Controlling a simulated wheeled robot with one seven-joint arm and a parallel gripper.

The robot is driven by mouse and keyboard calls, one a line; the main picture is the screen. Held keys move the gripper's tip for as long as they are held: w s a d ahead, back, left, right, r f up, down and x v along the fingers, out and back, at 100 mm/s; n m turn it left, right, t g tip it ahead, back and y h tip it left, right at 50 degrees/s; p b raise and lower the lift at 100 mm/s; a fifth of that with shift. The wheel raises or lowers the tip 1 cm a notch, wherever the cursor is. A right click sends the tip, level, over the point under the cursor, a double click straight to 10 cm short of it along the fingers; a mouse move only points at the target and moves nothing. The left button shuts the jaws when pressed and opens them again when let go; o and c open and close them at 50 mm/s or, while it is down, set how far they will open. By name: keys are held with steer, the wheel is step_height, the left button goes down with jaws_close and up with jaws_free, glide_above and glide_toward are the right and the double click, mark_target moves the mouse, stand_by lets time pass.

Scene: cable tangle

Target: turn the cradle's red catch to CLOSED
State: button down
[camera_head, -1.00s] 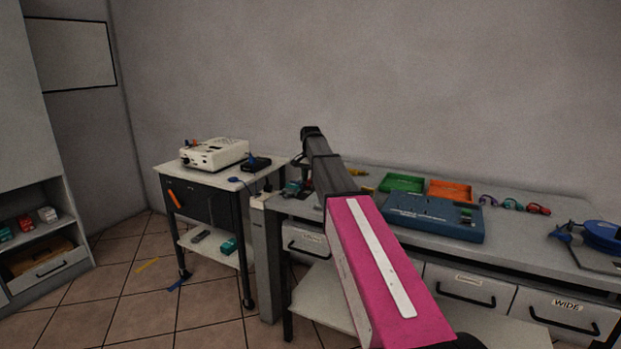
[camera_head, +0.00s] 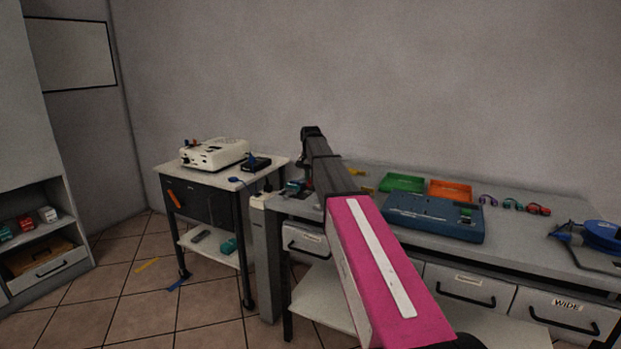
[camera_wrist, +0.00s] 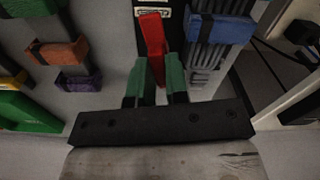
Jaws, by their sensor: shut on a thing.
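The red catch (camera_wrist: 152,34) is a flat lever in the upper middle of the wrist view, set against the dark cradle part (camera_wrist: 173,12). My gripper (camera_wrist: 158,82) is shut on the red catch, with a green fingertip on each side of its lower end. The fingertips cover that end, and I cannot read any mark for the catch's position. In the head view my arm hides the gripper and the catch.
Beside the cradle in the wrist view are grey ribbed cables with a blue clip (camera_wrist: 220,29). Orange (camera_wrist: 60,51) and purple (camera_wrist: 79,81) clips lie left. In the head view, a blue case (camera_head: 433,217) and green (camera_head: 402,182) and orange (camera_head: 450,190) trays occupy the bench.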

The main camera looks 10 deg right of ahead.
steer(key=n, duration=0.4)
steer(key=shift+n, duration=0.3)
steer(key=n, duration=0.3)
steer(key=shift+n, duration=0.3)
steer(key=n, duration=0.3)
steer(key=shift+n, duration=2)
steer(key=c, duration=1.1)
jaws_free()
